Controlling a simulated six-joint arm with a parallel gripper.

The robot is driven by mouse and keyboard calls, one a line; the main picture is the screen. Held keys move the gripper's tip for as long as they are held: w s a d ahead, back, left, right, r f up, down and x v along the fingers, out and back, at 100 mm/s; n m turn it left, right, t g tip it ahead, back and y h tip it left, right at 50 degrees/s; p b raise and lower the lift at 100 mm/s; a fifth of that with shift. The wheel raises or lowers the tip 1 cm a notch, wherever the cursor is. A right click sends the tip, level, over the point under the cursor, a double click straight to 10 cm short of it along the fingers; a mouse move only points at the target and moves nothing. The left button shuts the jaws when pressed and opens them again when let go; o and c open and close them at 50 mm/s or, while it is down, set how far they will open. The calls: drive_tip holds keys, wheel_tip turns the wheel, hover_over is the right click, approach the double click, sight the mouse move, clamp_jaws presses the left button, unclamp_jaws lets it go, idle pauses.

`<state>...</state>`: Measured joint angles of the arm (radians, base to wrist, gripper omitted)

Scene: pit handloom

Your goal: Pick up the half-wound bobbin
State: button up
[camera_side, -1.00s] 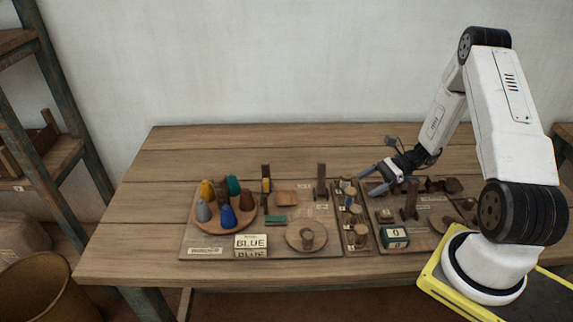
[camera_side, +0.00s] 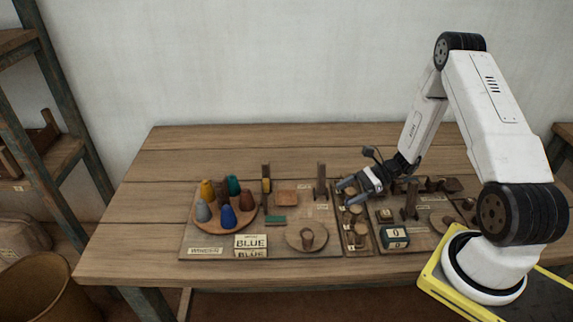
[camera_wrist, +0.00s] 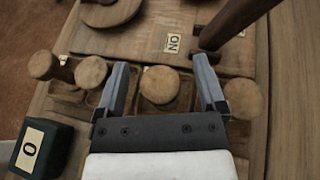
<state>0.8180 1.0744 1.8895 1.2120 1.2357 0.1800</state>
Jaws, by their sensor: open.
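Several bobbins stand in a narrow rack (camera_side: 361,247) in the side view, partly covered by my gripper (camera_side: 347,192). In the wrist view their round wooden ends form a row: one (camera_wrist: 43,65) at far left, one (camera_wrist: 90,72) left of my gripper (camera_wrist: 160,72), one (camera_wrist: 160,87) between the fingers, and one (camera_wrist: 243,98) at the right. My gripper is open and points down over the rack, with a finger on each side of the middle bobbin and visible gaps to it. The thread windings are hidden from above, so I cannot tell which bobbin is half-wound.
A counter box (camera_side: 396,235) reading 0 stands right of the rack; the wrist view shows it too (camera_wrist: 30,148). A dark upright post (camera_wrist: 222,30) rises near my right finger. Colored cones (camera_side: 228,216) and a BLUE sign (camera_side: 250,242) stand left. The table's back is clear.

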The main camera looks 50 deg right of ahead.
drive_tip(key=shift+x, duration=0.75)
clamp_jaws()
